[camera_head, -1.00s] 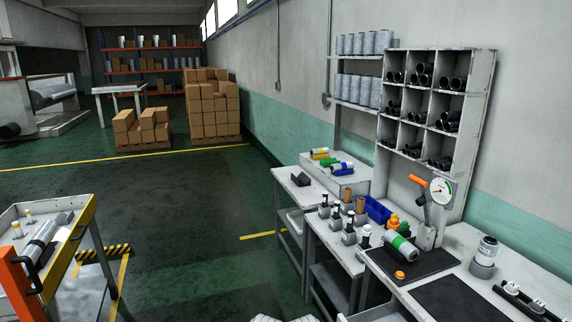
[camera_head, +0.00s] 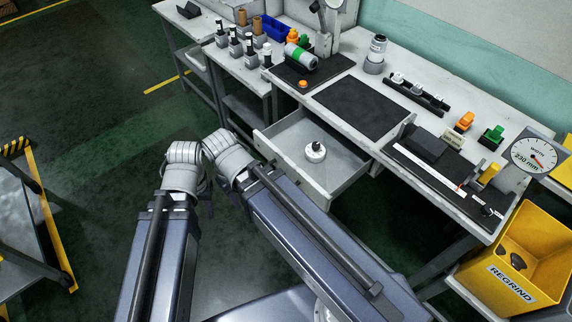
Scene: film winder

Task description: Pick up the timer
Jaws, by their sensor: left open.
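A small round white object with a dark knob on top, which looks like the timer (camera_head: 315,152), lies in the open drawer under the workbench. My left gripper (camera_head: 198,188) is low in the middle left of the view, mostly hidden by its own wrist. It is open, and no held object shows. It is to the left of the drawer and apart from the timer. My right arm's wrist is just beside it, close to the drawer's left front corner. The right gripper's fingers cannot be made out.
The open drawer (camera_head: 346,183) juts out from the workbench (camera_head: 345,75). On the bench are a black mat (camera_head: 360,106), a roll with a green band (camera_head: 301,57), and a dial gauge (camera_head: 533,155). A yellow regrind bin (camera_head: 541,243) stands at right.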

